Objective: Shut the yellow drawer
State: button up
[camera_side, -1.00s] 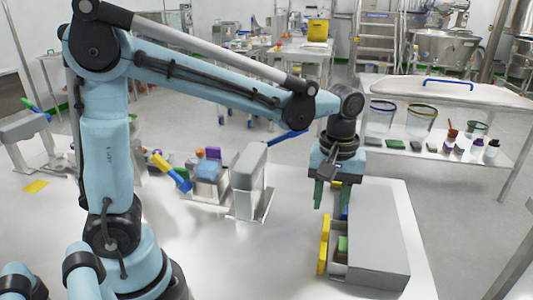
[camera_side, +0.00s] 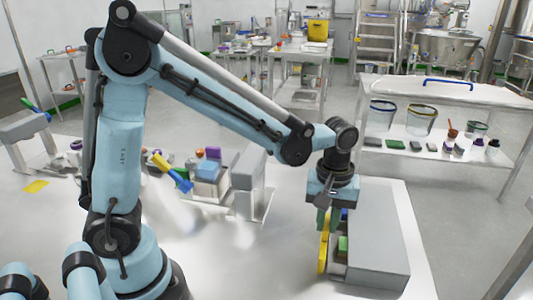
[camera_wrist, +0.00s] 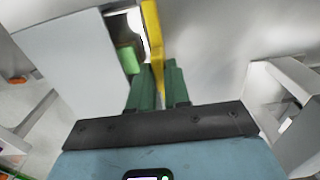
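The yellow drawer (camera_side: 323,252) stands partly pulled out of the left side of a grey box-shaped cabinet (camera_side: 376,240). A green block (camera_side: 343,243) lies inside it. In the wrist view, the yellow drawer front (camera_wrist: 152,38) runs down between my two green fingers, and the green block (camera_wrist: 129,60) shows to its left. My gripper (camera_side: 328,220) is lowered over the far part of the drawer front. Its fingers (camera_wrist: 158,80) are close together, one on each side of the yellow panel, and look closed on it. The cabinet hides part of the drawer's inside.
A grey upright block on a stand (camera_side: 248,180) is left of my gripper. Farther left are a blue-and-yellow tool (camera_side: 172,172) and small coloured items. The white table is clear left of the drawer. A shelf with tubs (camera_side: 420,120) stands behind at right.

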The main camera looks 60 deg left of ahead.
grip_shut()
jog(key=shift+w+d, duration=1.65)
jog(key=o, duration=0.5)
grip_release()
notch_tip(320, 180, up, 12)
jog(key=shift+r, duration=0.1)
